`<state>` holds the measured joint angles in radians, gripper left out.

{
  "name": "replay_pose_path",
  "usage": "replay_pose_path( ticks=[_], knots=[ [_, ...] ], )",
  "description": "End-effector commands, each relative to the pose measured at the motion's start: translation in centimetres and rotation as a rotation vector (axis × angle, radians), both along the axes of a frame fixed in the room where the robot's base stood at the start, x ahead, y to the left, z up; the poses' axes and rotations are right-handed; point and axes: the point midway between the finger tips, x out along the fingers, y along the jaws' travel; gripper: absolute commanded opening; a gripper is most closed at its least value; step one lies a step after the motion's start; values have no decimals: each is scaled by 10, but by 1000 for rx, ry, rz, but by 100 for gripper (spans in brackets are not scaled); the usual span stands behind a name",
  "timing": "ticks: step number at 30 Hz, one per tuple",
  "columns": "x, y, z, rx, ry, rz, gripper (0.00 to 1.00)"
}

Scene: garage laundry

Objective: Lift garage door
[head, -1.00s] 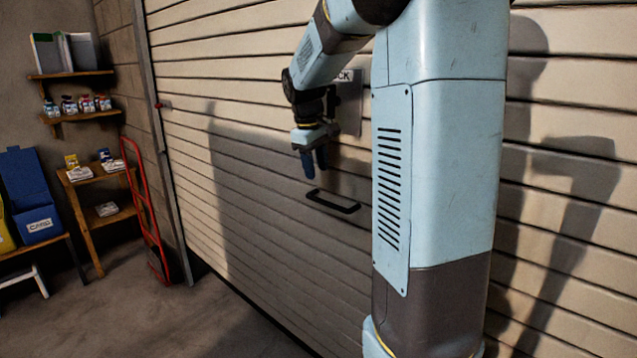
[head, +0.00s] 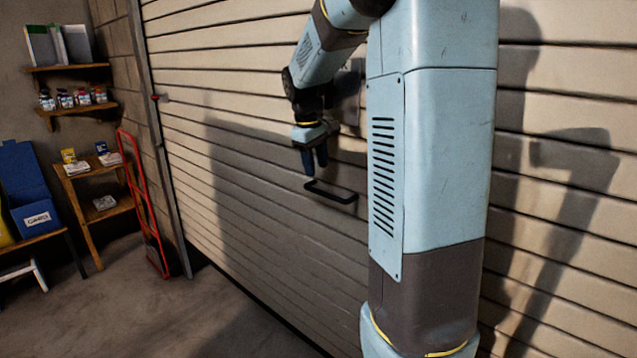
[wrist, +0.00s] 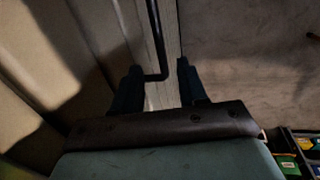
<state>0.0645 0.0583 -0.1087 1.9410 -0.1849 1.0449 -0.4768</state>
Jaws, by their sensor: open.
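The closed garage door (head: 260,230) is a pale slatted shutter filling the middle and right of the head view. Its black bar handle (head: 331,192) sticks out from the slats, left of my arm's column. My gripper (head: 315,168) points down just above the left end of the handle. In the wrist view the gripper (wrist: 158,88) is open, and the black handle (wrist: 155,38) runs from the top edge to a bend that shows between the two dark fingers. I cannot tell whether a finger touches it.
A sign (head: 347,95) on the door is partly hidden behind my arm. A red hand truck (head: 143,205) stands left of the door frame. Wooden shelves (head: 75,115) and a blue bin (head: 30,195) are farther left. The concrete floor (head: 150,310) before the door is clear.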

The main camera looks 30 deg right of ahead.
Motion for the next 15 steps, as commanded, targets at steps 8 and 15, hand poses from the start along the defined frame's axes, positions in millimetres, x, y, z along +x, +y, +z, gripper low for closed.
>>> replay_pose_path(
  ticks=[8,15],
  knots=[
    [2,-5,-30,0,3,-1,42],
    [4,-11,-60,1,1,0,42]
  ],
)
